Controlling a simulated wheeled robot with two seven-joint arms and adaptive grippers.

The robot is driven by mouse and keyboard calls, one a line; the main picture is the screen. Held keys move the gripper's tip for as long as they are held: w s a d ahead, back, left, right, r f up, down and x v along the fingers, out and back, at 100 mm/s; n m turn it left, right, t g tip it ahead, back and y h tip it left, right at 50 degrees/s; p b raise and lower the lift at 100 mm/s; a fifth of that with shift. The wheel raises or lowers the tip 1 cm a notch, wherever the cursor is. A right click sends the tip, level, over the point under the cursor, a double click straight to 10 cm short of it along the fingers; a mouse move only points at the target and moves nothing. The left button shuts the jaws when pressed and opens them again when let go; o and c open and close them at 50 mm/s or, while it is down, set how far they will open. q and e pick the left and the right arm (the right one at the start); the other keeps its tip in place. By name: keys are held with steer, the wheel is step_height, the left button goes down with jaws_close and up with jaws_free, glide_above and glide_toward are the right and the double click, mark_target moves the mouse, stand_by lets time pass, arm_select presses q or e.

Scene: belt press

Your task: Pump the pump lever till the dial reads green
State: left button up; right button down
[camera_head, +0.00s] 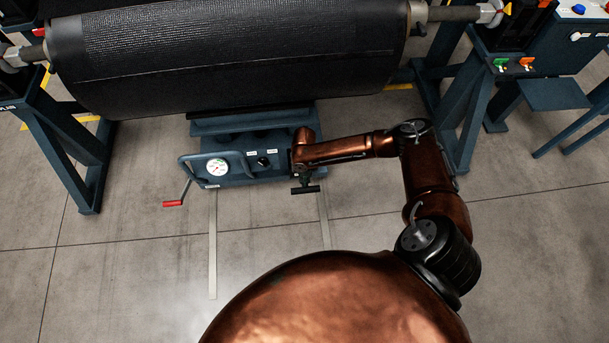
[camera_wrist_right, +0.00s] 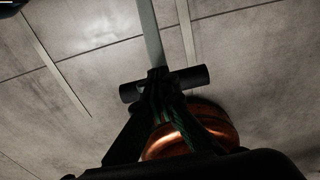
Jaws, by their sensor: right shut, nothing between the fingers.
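The blue pump unit (camera_head: 238,180) stands low under the large black roll. Its white round dial (camera_head: 217,167) faces up at the left of its front panel; the needle is too small to read. A black crossbar handle (camera_head: 313,190), which looks like the pump lever's grip, juts out at the unit's right front. My right gripper (camera_head: 304,180) is at this crossbar, pointing down, shut and empty. In the right wrist view its closed fingertips (camera_wrist_right: 158,76) overlap the middle of the crossbar (camera_wrist_right: 193,79); contact is unclear. A pale shaft (camera_wrist_right: 149,32) runs beyond it. My left gripper is out of view.
A crank with a red grip (camera_head: 173,203) sticks out at the unit's left. The black roll (camera_head: 240,50) spans overhead between blue stands (camera_head: 75,150). Green and orange switches (camera_head: 513,64) are at upper right. Pale strips (camera_head: 212,250) lie on open floor.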

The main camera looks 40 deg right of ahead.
mark_target(306, 188)
steer(key=shift+s+a+f, duration=0.1)
steer(key=shift+s+f, duration=0.1)
steer(key=shift+s, duration=0.05)
steer(key=shift+s+a+f, duration=0.25)
steer(key=shift+s+f, duration=0.15)
steer(key=shift+f, duration=0.2)
steer(key=shift+s+a+f, duration=0.2)
steer(key=shift+s+f, duration=0.15)
steer(key=shift+f, duration=0.2)
steer(key=shift+s+f, duration=0.1)
steer(key=shift+f, duration=0.05)
steer(key=shift+s+a+f, duration=0.2)
steer(key=shift+f, duration=0.3)
steer(key=shift+r, duration=0.1)
steer(key=shift+w+d+r, duration=0.25)
steer(key=shift+w+r, duration=0.1)
steer(key=shift+r, duration=0.25)
